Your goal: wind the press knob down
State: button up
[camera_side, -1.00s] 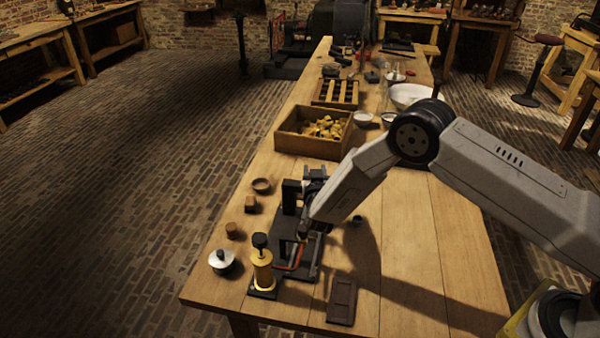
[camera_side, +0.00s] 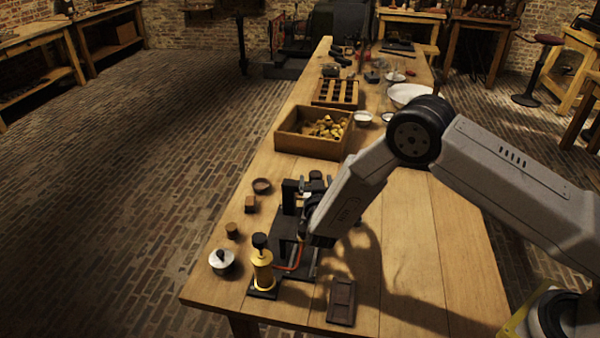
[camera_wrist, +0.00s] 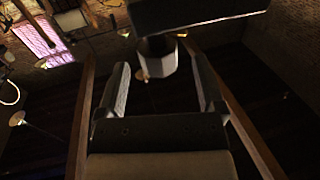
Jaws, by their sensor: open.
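The dark press (camera_side: 287,225) stands near the front of the bench, with an upright black column at its back. A round dark part (camera_side: 316,176) shows beside the column top; I cannot tell if it is the press knob. My forearm comes down right beside the press and hides part of it. In the wrist view my gripper (camera_wrist: 160,66) is open, with one finger on each side of a pale grey cylindrical part (camera_wrist: 157,58). This part sits below a dark block (camera_wrist: 195,12). Gaps show between it and the fingers.
A brass cylinder with a black top (camera_side: 262,268) stands at the press's front. A lidded pot (camera_side: 222,261) and small wooden pieces are to its left. A dark tray (camera_side: 341,302) lies in front. A wooden box (camera_side: 280,142) stands behind.

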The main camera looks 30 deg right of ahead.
aim_at(319, 178)
jog(key=shift+v, duration=1.7)
jog(key=shift+d, duration=0.15)
jog(key=n+y, duration=0.1)
jog(key=d+n+t+y, duration=0.1)
jog(key=shift+s+d+t+y, duration=0.15)
jog(key=shift+s+t+y, duration=0.15)
jog(key=shift+y, duration=0.1)
jog(key=shift+s+d+n+t+y, duration=0.2)
jog(key=shift+s+n+t+y, duration=0.25)
jog(key=shift+n+y, duration=0.45)
jog(key=shift+s+f+n+y, duration=0.1)
jog(key=shift+s+n+y, duration=0.35)
jog(key=shift+y, duration=0.65)
jog(key=shift+w, duration=0.15)
jog(key=shift+w+d, duration=0.2)
jog(key=shift+w, duration=1.05)
jog(key=shift+w+d, duration=0.25)
jog(key=shift+w, duration=0.95)
jog(key=shift+w+d, duration=0.2)
jog(key=shift+w, duration=1.05)
